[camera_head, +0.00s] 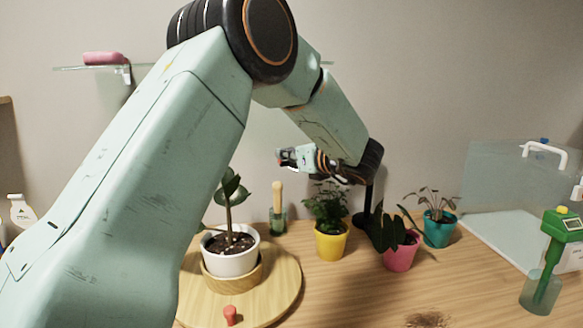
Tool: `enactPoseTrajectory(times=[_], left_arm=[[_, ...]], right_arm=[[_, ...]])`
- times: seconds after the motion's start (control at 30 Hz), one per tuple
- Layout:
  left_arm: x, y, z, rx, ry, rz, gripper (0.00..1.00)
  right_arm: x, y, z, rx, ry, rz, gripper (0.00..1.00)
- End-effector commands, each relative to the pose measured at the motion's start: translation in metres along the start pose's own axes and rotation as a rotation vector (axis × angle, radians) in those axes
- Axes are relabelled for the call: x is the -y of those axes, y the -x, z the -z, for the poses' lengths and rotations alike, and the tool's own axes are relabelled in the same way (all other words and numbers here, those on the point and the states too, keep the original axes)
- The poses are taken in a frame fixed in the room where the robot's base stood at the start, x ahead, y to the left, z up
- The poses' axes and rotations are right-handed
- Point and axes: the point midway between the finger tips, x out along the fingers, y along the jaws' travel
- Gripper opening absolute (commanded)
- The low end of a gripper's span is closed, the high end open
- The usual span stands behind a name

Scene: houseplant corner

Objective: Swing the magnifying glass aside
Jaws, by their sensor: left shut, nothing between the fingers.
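My left arm comes in from the left and fills much of the head view. My left gripper (284,158) is shut and empty, in the air above the potted plants, with its fingers pointing left. A black upright post on a round foot (363,219) stands behind the pots at the right. It may be the magnifying glass's stand, but its upper part is hidden behind my arm. I cannot make out the lens. My right gripper is not in view.
A white pot (232,262) stands on a round wooden board (283,284) with a red peg (231,315). Yellow (331,245), pink (401,257) and teal (438,234) pots stand right of it. A clear case (500,180) and a green meter (562,226) are far right. The front middle is mostly clear.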

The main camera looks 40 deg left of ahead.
Motion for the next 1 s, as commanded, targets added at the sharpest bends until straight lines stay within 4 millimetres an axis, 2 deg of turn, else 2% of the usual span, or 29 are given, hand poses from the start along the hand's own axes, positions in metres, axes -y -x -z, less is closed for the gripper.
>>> enactPoseTrajectory(times=[0.03,0.2,0.33,0.5,1.0], left_arm=[[0.002,-0.011,0.003,-0.002,0.004,-0.003,0.00],[0.010,-0.041,-0.002,-0.003,-0.001,0.028,0.00],[0.015,-0.056,-0.006,-0.003,-0.012,0.083,0.00],[0.017,-0.064,-0.010,0.001,-0.019,0.117,0.00],[0.015,-0.064,-0.013,0.003,-0.018,0.120,0.00]], right_arm=[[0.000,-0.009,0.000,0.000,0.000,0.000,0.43],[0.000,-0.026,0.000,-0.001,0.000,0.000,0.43],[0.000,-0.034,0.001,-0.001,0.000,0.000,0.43],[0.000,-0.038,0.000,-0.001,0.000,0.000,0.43],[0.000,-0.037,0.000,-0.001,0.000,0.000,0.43]])
